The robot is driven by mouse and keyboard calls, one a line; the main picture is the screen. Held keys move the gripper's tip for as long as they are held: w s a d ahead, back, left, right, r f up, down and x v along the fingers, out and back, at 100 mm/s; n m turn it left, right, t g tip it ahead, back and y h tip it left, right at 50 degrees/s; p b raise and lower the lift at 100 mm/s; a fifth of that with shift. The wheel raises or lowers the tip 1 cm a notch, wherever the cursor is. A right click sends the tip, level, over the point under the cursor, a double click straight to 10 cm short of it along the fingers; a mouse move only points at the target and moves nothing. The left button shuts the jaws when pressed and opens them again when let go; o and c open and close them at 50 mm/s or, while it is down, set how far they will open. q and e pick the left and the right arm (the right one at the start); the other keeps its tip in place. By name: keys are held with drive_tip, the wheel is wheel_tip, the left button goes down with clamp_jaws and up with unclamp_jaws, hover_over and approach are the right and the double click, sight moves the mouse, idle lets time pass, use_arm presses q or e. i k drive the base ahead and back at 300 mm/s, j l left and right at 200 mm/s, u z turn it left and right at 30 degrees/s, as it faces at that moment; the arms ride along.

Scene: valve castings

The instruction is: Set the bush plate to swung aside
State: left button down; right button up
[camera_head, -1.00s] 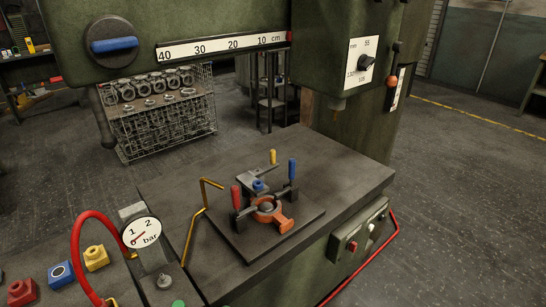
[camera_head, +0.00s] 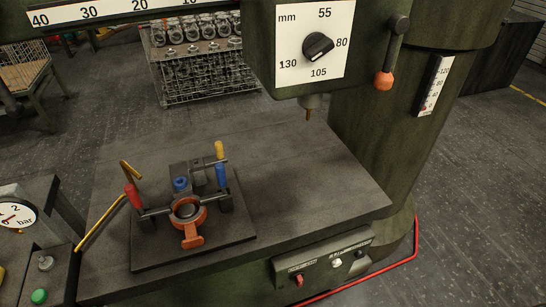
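The drilling fixture stands on a dark base plate (camera_head: 150,255) on the machine table. An orange casting (camera_head: 190,238) with a ring and a lug sits at its front. A clamp with a red handle (camera_head: 132,195) is left of the casting and one with a blue handle (camera_head: 221,176) is right of it; both handles are upright. Behind the ring are grey fixture parts with a blue knob (camera_head: 181,183) and a yellow handle (camera_head: 219,149). I cannot tell surely which grey part is the bush plate or how it is swung. Neither gripper is in view.
The drill head (camera_head: 310,87) with its bit (camera_head: 308,112) hangs behind and right of the fixture. The table (camera_head: 300,180) is bare to the right. A pressure gauge (camera_head: 14,214) is at far left.

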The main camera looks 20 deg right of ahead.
sight(183, 169)
drive_tip(key=l, duration=0.8)
drive_tip(key=i+l, duration=0.1)
drive_tip(key=l, duration=0.65)
